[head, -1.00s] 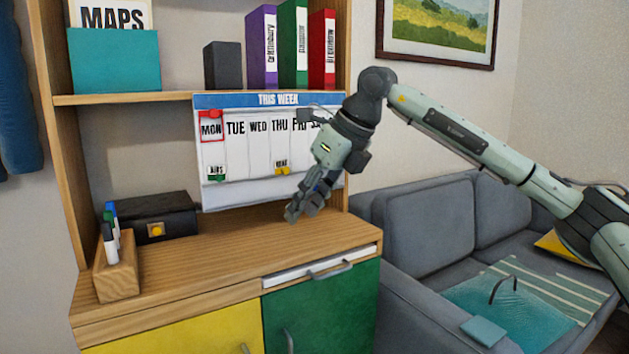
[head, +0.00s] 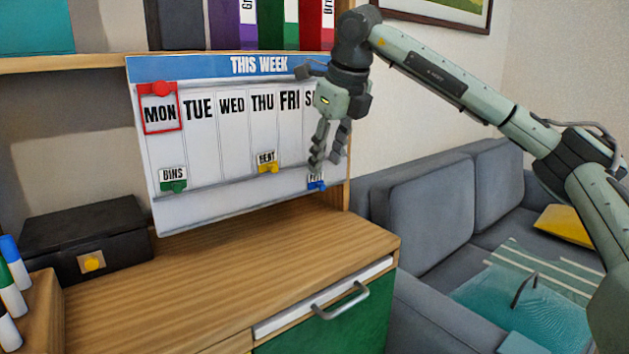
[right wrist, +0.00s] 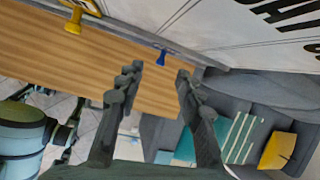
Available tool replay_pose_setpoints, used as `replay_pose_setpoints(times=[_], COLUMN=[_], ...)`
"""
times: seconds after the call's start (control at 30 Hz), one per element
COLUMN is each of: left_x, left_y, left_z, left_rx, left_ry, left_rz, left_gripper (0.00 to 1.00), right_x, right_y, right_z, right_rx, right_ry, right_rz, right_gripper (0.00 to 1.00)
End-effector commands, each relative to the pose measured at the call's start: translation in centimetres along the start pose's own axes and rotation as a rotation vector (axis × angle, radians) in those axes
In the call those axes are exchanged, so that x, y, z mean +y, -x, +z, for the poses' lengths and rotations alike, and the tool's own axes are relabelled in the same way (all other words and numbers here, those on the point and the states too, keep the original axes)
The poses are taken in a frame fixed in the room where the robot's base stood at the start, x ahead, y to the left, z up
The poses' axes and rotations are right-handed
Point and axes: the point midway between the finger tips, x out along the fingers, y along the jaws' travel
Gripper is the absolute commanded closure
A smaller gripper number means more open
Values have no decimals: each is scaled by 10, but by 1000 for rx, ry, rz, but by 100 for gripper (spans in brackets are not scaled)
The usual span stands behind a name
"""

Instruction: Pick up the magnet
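A white weekly board stands on the wooden cabinet top (head: 230,240). A blue magnet (head: 317,185) holds a small card at its lower right, partly hidden by my right gripper. A yellow magnet (head: 267,168) sits left of it, a green magnet (head: 173,186) under MON, and a red magnet (head: 162,88) on the red MON frame. My right gripper (head: 326,160) is open and empty, pointing down just above the blue magnet. In the right wrist view, the blue magnet (right wrist: 161,57) shows beyond the gap between the fingertips. My left gripper is not in view.
A black box (head: 85,238) with a yellow knob-like piece stands at the left. A pen holder (head: 42,310) is at the front left. The cabinet top before the board is clear. A grey sofa (head: 430,210) stands right of the cabinet.

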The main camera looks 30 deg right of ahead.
Motion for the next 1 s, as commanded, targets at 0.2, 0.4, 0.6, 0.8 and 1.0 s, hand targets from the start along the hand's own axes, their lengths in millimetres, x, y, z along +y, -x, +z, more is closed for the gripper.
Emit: replay_pose_setpoints(times=[0.2,0.4,0.6,0.8,1.0], left_x=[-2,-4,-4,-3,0], left_y=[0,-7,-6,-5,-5], left_z=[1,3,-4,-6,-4], left_rx=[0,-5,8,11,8], left_ry=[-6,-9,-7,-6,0], left_rz=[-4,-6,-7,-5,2], left_gripper=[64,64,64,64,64], right_x=[-3,-2,-2,-2,-2], right_y=[-31,-52,-53,-53,-53], right_z=[-6,-6,-6,-6,-6], right_rx=[2,0,0,-1,-1], right_ry=[0,1,0,0,0], right_rz=[-1,1,1,0,1], right_gripper=[64,64,64,84,100])
